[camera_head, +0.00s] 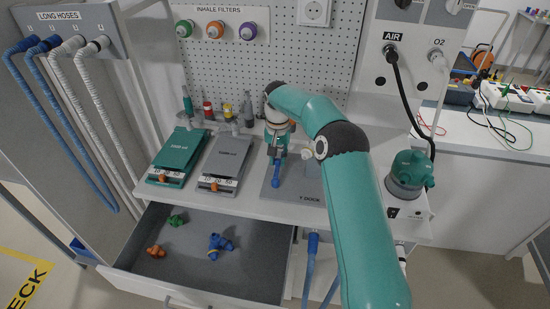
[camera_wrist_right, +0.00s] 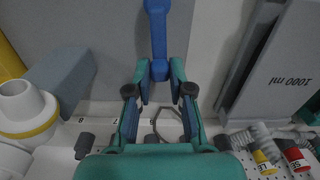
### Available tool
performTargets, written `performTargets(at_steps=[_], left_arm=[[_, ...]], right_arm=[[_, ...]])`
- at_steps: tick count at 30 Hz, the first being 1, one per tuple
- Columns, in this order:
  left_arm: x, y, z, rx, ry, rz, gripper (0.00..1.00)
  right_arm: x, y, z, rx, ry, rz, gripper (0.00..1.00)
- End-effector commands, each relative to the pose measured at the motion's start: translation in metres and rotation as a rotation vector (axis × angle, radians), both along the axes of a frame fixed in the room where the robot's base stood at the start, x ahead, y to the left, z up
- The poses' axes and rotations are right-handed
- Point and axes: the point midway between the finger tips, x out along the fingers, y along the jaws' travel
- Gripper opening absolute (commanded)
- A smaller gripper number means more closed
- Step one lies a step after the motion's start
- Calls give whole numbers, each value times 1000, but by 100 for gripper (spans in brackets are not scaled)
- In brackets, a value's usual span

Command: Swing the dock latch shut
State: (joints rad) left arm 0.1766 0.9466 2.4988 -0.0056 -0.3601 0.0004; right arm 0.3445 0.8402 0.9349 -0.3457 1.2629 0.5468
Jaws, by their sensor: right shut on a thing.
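The grey dock plate (camera_head: 310,189), lettered as a Y dock, lies on the bench top. A blue lever, which I take for the dock latch (camera_head: 277,182), reaches over the plate toward the bench's front edge. My right gripper (camera_head: 277,156) points down at the back of the plate. In the wrist view the right gripper (camera_wrist_right: 160,82) is shut on the latch (camera_wrist_right: 157,35), with a finger on each side of its blue end. The gripper and arm hide part of the dock, so how far the latch is turned is unclear. My left gripper is out of view.
Left of the dock lie a grey test lung (camera_head: 226,160) and a green one (camera_head: 178,152). An open drawer (camera_head: 200,259) below holds several coloured connectors. A pegboard (camera_head: 275,50) rises behind. A green-topped humidifier (camera_head: 408,174) stands right of my arm.

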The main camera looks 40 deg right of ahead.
Motion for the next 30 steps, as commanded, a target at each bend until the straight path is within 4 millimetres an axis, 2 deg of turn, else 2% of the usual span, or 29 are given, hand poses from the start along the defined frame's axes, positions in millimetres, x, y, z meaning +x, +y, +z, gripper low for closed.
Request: performTargets(at_steps=[7, 20, 21, 25, 30], left_arm=[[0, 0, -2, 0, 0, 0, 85], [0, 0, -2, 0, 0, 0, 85], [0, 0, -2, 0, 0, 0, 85], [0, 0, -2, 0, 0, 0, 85], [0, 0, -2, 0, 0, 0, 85]], right_arm=[[-1, -4, 2, -2, -11, -70, 0], [-1, -4, 3, -2, -11, -80, 0], [-2, -4, 3, -2, -11, -80, 24], [-2, -4, 2, -2, -8, -79, 46], [-3, -4, 1, -2, -4, -78, 46]])
